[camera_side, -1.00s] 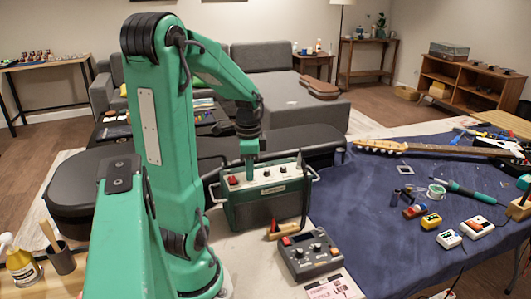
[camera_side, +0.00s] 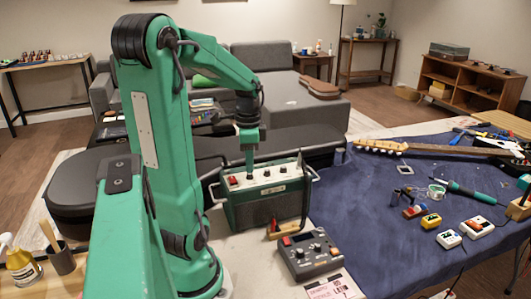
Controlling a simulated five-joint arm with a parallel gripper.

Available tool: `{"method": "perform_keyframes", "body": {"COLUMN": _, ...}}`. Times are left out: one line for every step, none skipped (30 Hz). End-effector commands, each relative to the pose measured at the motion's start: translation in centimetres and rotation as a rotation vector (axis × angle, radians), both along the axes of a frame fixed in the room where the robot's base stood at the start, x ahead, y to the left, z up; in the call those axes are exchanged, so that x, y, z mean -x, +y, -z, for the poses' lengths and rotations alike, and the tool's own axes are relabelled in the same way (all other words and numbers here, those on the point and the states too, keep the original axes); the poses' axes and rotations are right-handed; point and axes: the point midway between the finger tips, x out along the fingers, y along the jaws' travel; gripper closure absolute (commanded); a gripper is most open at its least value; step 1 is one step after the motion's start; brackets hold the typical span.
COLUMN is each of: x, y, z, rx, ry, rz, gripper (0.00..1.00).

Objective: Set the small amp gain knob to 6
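The small amp (camera_side: 266,210) is a green box with a pale top panel and metal side handles, standing upright on the table. Its panel carries a red switch (camera_side: 233,180) at the left and a row of small knobs, one of them a knob (camera_side: 267,174) right of my gripper. My gripper (camera_side: 249,174) points straight down over the left-middle part of the panel, its tips at or just above a knob there. The fingers hide that knob, so its setting and any contact cannot be made out. The fingers look close together, but their gap is too small to judge.
A grey pedal box (camera_side: 311,256) with knobs stands in front of the amp, with a small wooden-and-red item (camera_side: 280,231) between them. A guitar neck (camera_side: 435,150), a soldering iron (camera_side: 475,191) and small boxes lie on the blue mat (camera_side: 365,225) to the right.

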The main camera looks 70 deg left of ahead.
Motion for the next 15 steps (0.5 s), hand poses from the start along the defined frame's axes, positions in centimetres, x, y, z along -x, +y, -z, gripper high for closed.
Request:
{"method": "perform_keyframes", "body": {"x": 0.0, "y": 0.0, "z": -0.3, "rx": -0.001, "ry": 0.0, "rz": 0.0, "gripper": 0.75}}
{"method": "perform_keyframes", "body": {"x": 0.0, "y": 0.0, "z": -0.5, "rx": -0.001, "ry": -0.001, "rz": 0.0, "gripper": 0.75}}
{"method": "perform_keyframes", "body": {"x": 0.0, "y": 0.0, "z": -0.7, "rx": -0.002, "ry": -0.001, "rz": 0.0, "gripper": 0.75}}
{"method": "perform_keyframes", "body": {"x": 0.0, "y": 0.0, "z": -0.9, "rx": -0.002, "ry": -0.001, "rz": 0.0, "gripper": 0.75}}
{"method": "perform_keyframes", "body": {"x": 0.0, "y": 0.0, "z": -1.1, "rx": -0.002, "ry": -0.001, "rz": 0.0, "gripper": 0.75}}
{"method": "perform_keyframes", "body": {"x": 0.0, "y": 0.0, "z": -1.3, "rx": -0.002, "ry": -0.001, "rz": 0.0, "gripper": 0.75}}
{"method": "perform_keyframes", "body": {"x": 0.0, "y": 0.0, "z": -1.5, "rx": -0.002, "ry": -0.001, "rz": 0.0, "gripper": 0.75}}
{"method": "perform_keyframes", "body": {"x": 0.0, "y": 0.0, "z": -1.6, "rx": -0.002, "ry": -0.001, "rz": 0.0, "gripper": 0.75}}
{"method": "perform_keyframes", "body": {"x": 0.0, "y": 0.0, "z": -1.8, "rx": -0.002, "ry": -0.001, "rz": 0.0, "gripper": 0.75}}
{"method": "perform_keyframes", "body": {"x": 0.0, "y": 0.0, "z": -2.0, "rx": -0.001, "ry": -0.001, "rz": 0.0, "gripper": 0.75}}
{"method": "perform_keyframes", "body": {"x": 0.0, "y": 0.0, "z": -2.2, "rx": -0.001, "ry": 0.0, "rz": 0.0, "gripper": 0.75}}
{"method": "perform_keyframes", "body": {"x": 0.0, "y": 0.0, "z": -2.4, "rx": -0.001, "ry": 0.0, "rz": 0.0, "gripper": 0.75}}
{"method": "perform_keyframes", "body": {"x": 0.0, "y": 0.0, "z": -2.6, "rx": -0.001, "ry": -0.001, "rz": 0.0, "gripper": 0.75}}
{"method": "perform_keyframes", "body": {"x": 0.0, "y": 0.0, "z": -2.7, "rx": -0.002, "ry": -0.001, "rz": 0.0, "gripper": 0.75}}
{"method": "perform_keyframes", "body": {"x": 0.0, "y": 0.0, "z": -3.0, "rx": -0.002, "ry": -0.001, "rz": 0.0, "gripper": 0.75}}
